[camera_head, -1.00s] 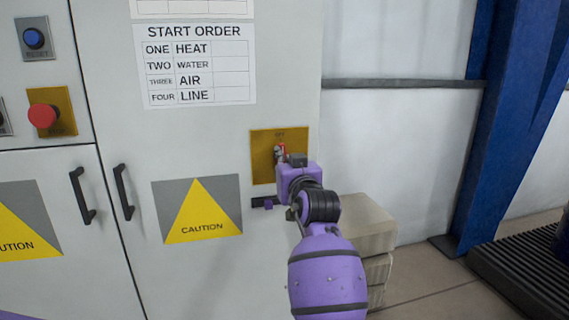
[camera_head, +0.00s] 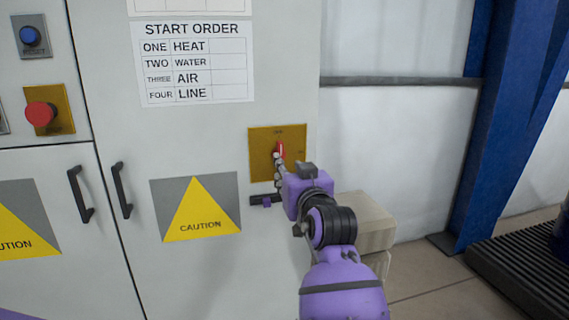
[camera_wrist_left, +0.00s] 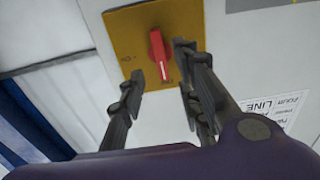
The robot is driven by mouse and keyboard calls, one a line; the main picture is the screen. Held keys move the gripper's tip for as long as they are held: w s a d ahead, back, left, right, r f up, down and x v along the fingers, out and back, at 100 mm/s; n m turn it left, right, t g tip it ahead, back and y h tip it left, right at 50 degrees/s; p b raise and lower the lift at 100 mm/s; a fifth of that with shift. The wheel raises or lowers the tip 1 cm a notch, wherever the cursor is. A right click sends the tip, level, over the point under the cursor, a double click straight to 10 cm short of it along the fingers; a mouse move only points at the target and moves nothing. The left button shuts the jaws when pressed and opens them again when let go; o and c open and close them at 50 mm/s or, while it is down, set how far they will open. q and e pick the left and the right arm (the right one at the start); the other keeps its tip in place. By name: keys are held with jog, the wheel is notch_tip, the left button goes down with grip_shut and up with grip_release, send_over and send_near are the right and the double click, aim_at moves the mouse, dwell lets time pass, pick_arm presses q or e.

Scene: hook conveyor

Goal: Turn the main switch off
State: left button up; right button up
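The main switch is a red handle (camera_head: 280,150) on a yellow plate (camera_head: 262,140) on the cabinet front. In the left wrist view, turned over, the handle (camera_wrist_left: 157,52) points down to that marking. My left gripper (camera_head: 277,158) is in front of the plate, just below the handle. In the left wrist view its fingers (camera_wrist_left: 158,72) are apart with nothing between them, the handle beyond the tips. My right gripper is not in view.
A red push button (camera_head: 40,114) and a blue button (camera_head: 31,37) are at the left of the cabinet. Black door handles (camera_head: 121,190) stick out lower down. Pale stacked blocks (camera_head: 365,222) stand at the cabinet's right, by a blue column (camera_head: 505,130).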

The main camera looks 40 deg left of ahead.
pick_arm(q)
jog(key=v, duration=0.5)
dwell(0.4)
